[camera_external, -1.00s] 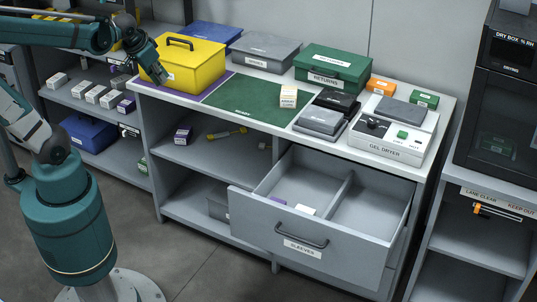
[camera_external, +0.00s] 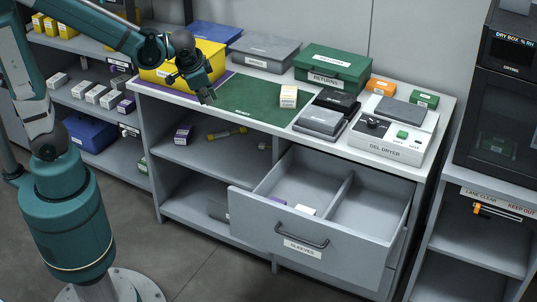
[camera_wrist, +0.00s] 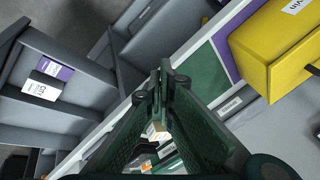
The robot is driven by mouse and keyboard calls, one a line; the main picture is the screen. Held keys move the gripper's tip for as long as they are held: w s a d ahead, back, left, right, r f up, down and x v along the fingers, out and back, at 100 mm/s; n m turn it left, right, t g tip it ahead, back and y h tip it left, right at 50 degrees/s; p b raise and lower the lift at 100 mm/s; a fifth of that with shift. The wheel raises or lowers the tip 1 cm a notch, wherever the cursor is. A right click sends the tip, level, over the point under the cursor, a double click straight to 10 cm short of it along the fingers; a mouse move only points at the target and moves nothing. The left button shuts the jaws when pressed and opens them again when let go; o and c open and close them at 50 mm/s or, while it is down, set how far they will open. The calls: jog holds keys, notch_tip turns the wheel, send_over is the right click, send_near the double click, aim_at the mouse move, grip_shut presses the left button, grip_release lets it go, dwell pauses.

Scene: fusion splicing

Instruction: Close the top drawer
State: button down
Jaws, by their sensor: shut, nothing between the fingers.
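Inside are a divider and small white and purple boxes at the front left. My gripper (camera_external: 209,100) is above the bench top near the yellow box, to the left of and above the drawer, apart from it. In the wrist view my gripper (camera_wrist: 160,82) shows its two green fingers together at the tips, with nothing between them.
The bench top holds a yellow box (camera_external: 183,62), a green RETURNS box (camera_external: 333,68), a gel dryer (camera_external: 393,134) and dark grey cases (camera_external: 321,120). Open shelves (camera_external: 205,158) lie left of the drawer. Floor in front of the drawer is clear.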

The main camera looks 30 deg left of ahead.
aim_at(271, 231)
jog(key=s+d+f+m+t+p, duration=0.1)
jog(key=s+d+f+m, duration=0.1)
jog(key=s+d+f, duration=0.2)
jog(key=s+d+f+m+t+p, duration=0.1)
jog(key=s+d+f, duration=0.3)
jog(key=s+d, duration=0.6)
jog(key=s+d+f+m+p, duration=0.1)
jog(key=s+d+f+m, duration=0.2)
jog(key=s+d, duration=0.5)
jog(key=shift+s+d+f+m+t, duration=0.1)
jog(key=shift+d+f+m+t, duration=0.05)
jog(key=shift+d, duration=1.25)
jog(key=shift+w+d+f+m+t, duration=0.1)
jog(key=shift+d+m, duration=0.1)
jog(key=shift+d, duration=1.15)
jog(key=shift+s+d+f+m+t, duration=0.1)
jog(key=shift+d+f+m+t, duration=0.05)
jog(key=shift+d, duration=1.25)
jog(key=s+d+f+m, duration=0.1)
jog(key=s+d+f, duration=0.1)
jog(key=s, duration=0.4)
jog(key=s+d+f+m+t, duration=0.1)
jog(key=s+d+f, duration=0.2)
jog(key=s, duration=0.3)
jog(key=shift+s+f+h+p, duration=0.3)
jog(key=shift+s+f+p, duration=0.05)
jog(key=shift+f+p, duration=0.15)
jog(key=shift+w+f, duration=0.1)
jog(key=shift+w, duration=0.05)
